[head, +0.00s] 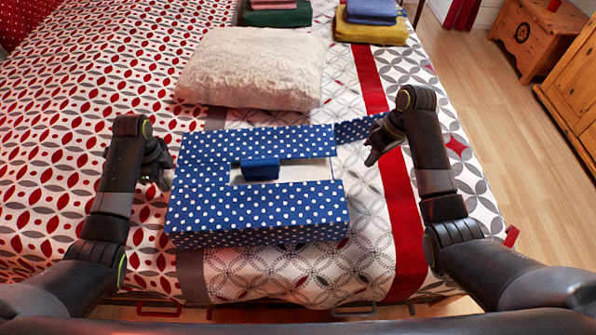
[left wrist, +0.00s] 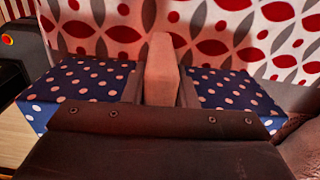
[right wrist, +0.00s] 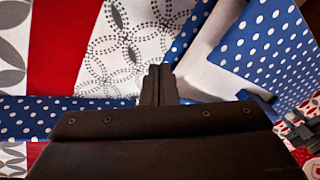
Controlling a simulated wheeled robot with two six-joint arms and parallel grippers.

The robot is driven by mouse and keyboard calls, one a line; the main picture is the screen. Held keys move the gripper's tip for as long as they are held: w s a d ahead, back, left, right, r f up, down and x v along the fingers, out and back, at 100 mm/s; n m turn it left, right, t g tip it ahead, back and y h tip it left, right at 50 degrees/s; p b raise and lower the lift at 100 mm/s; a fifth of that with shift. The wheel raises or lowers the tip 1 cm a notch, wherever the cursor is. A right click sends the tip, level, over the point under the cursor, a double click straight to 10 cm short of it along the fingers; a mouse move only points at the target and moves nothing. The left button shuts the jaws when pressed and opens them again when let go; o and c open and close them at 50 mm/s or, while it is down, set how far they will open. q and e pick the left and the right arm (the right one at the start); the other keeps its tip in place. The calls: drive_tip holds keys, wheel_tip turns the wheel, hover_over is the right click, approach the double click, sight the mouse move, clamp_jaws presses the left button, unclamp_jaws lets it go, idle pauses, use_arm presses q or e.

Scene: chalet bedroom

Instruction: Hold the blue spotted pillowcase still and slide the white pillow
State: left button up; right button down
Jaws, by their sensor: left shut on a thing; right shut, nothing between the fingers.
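The blue spotted pillowcase (head: 255,208) lies boxy on the bed, with a white gap (head: 305,172) across its top and a small plain blue piece (head: 262,169) in it. A spotted strip (head: 352,131) sticks out from its far right corner. The white pillow (head: 255,68) lies flat behind it, apart from it. My left gripper (head: 166,178) is shut on the pillowcase's left edge; spotted cloth (left wrist: 215,90) shows on both sides of its fingers. My right gripper (head: 372,157) is shut and empty, right of the pillowcase near the strip, which also shows in the right wrist view (right wrist: 30,118).
Folded towels, green (head: 275,17) and yellow (head: 372,32), lie in stacks behind the pillow. The patterned bedspread (head: 60,110) is clear to the left. The bed ends at the right, with wooden floor (head: 530,170) and a wooden chest (head: 540,38) beyond.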

drive_tip(key=a+f+m, duration=0.1)
drive_tip(key=f+m, duration=0.1)
drive_tip(key=m, duration=0.6)
drive_tip(key=f+m, duration=0.3)
drive_tip(key=m, duration=0.5)
drive_tip(key=a+f+m, duration=0.1)
drive_tip(key=f+m, duration=0.2)
drive_tip(key=m, duration=0.5)
drive_tip(key=shift+a+f+m, duration=0.1)
drive_tip(key=shift+a+m, duration=0.25)
drive_tip(key=shift+m, duration=0.05)
drive_tip(key=a, duration=0.2)
drive_tip(key=shift+a, duration=0.3)
drive_tip(key=shift+s+a, duration=0.15)
drive_tip(key=shift+a, duration=0.5)
drive_tip(key=shift+a, duration=0.1)
